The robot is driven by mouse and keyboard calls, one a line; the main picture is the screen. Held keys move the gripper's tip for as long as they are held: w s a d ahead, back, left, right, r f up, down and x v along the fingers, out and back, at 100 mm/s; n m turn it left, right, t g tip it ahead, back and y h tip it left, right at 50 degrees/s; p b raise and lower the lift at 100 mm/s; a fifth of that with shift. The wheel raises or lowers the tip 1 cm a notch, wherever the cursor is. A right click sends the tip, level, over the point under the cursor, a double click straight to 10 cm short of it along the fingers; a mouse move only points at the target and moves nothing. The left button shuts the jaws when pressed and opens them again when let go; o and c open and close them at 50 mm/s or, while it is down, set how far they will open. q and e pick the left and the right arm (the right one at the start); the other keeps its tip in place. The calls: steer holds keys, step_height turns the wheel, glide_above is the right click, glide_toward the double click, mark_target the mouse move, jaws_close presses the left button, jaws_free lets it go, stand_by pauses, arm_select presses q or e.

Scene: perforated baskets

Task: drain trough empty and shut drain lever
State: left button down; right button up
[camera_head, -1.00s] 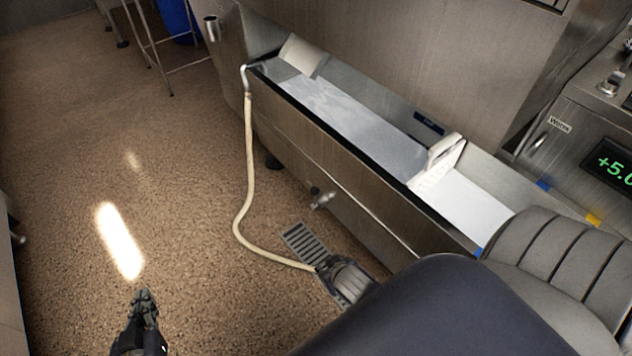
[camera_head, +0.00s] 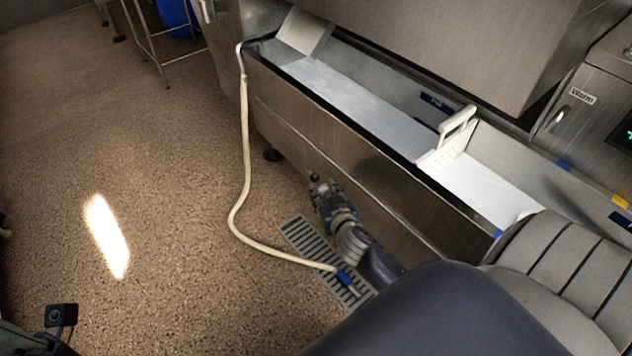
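The long steel trough (camera_head: 335,138) runs diagonally across the upper middle. Its inner floor looks pale and smooth; I cannot tell whether water covers it. A white perforated divider with a handle (camera_head: 450,140) stands across it. My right gripper (camera_head: 318,186) is at the lower front of the trough, where the drain lever sits. It hides the lever, so I cannot tell whether its fingers touch or hold it, nor how the lever is turned.
A cream hose (camera_head: 245,150) hangs from the trough's left end and runs along the floor to a blue-tipped end over the floor drain grate (camera_head: 303,236). A wire-legged stand (camera_head: 150,45) and a blue bin (camera_head: 178,15) are at top left. The speckled floor at left is clear.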

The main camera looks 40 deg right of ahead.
mark_target(316, 179)
steer(key=b+x, duration=0.2)
steer(key=x, duration=0.5)
steer(key=shift+w+f+b, duration=0.15)
steer(key=shift+f+b, duration=0.1)
steer(key=shift+b, duration=0.1)
steer(key=shift+w+d+f, duration=0.15)
steer(key=shift+w+d, duration=0.15)
steer(key=shift+w, duration=0.35)
steer(key=shift+c, duration=0.3)
jaws_close()
